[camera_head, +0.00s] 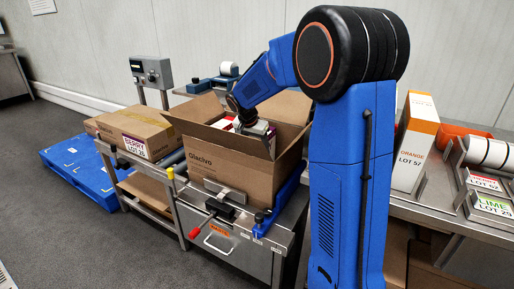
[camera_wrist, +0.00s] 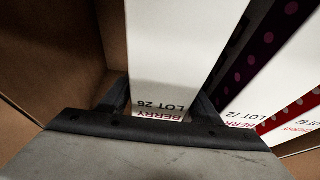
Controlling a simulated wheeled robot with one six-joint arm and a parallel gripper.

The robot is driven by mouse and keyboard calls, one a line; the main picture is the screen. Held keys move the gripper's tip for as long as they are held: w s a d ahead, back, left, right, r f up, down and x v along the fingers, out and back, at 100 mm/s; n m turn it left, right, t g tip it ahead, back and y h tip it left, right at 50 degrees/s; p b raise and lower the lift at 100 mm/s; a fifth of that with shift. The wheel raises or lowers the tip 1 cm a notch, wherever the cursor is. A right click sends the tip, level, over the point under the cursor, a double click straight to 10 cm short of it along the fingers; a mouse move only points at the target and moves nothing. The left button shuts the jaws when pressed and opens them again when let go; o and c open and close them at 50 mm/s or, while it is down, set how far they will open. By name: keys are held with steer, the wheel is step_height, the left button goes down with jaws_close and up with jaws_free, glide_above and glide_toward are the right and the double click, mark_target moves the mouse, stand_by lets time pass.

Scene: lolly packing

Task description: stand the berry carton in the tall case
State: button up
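The tall case (camera_head: 232,178) is an open brown box marked Glacivo, with its flaps spread. My gripper (camera_head: 262,132) reaches down into its mouth. In the wrist view my gripper (camera_wrist: 163,100) has one finger on each side of a white berry carton (camera_wrist: 175,60) marked BERRY LOT 26 and looks shut on it. Brown case wall (camera_wrist: 65,60) shows at left. The held carton's base is hidden.
A closed case (camera_head: 133,130) with a BERRY label lies on the left, beside blue pallets (camera_head: 75,170). A clamp with a red handle (camera_head: 203,226) sits before the tall case. An orange carton (camera_head: 412,145) and label cards (camera_head: 490,205) are on the right bench.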

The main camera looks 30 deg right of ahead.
steer(key=shift+o, duration=0.7)
steer(key=v, duration=1.7)
steer(key=shift+r, duration=0.25)
steer(key=shift+a, duration=0.1)
